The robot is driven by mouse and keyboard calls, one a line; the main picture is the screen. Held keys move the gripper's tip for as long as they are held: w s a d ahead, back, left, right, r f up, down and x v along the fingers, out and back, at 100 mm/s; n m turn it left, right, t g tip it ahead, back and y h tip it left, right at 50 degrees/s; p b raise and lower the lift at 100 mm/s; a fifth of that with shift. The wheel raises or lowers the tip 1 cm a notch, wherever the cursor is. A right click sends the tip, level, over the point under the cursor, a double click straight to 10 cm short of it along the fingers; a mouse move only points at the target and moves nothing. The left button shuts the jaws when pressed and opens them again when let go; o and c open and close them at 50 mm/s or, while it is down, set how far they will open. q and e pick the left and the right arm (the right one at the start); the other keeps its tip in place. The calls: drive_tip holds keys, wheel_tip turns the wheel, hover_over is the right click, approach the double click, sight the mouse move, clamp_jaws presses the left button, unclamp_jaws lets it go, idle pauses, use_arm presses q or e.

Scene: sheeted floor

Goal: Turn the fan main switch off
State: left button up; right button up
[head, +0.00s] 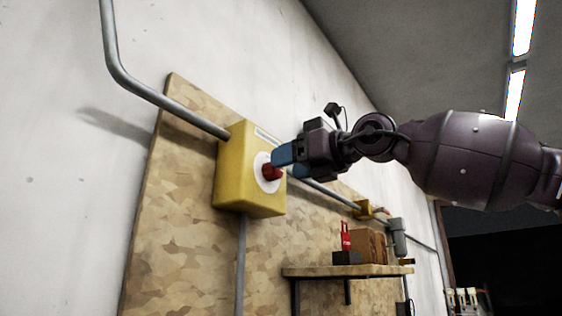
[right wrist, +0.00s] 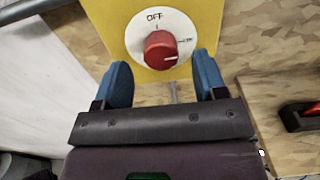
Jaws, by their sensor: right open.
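The fan main switch is a yellow box (head: 232,185) on a wooden board, with a red knob (head: 272,173) on a white round dial (head: 261,178). In the right wrist view, the red knob (right wrist: 161,50) sits on the dial (right wrist: 139,32), which reads OFF at its top. The white mark on the knob points to the right, toward a second label, not at OFF. My right gripper (head: 283,158) is at the front of the box. Its blue fingers (right wrist: 165,80) are apart, one on each side just below the knob, with nothing between them. My left gripper is not in view.
Grey conduit (head: 150,95) runs into the box, and another pipe (head: 241,265) leaves below it. A wooden shelf (head: 345,271) with a red item and a brown box (head: 368,246) stands to the right on the board. A dark opening lies at the far right.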

drive_tip(key=x, duration=0.2)
drive_tip(key=shift+w+a+p, duration=0.25)
drive_tip(key=shift+p, duration=0.05)
drive_tip(key=c, duration=0.9)
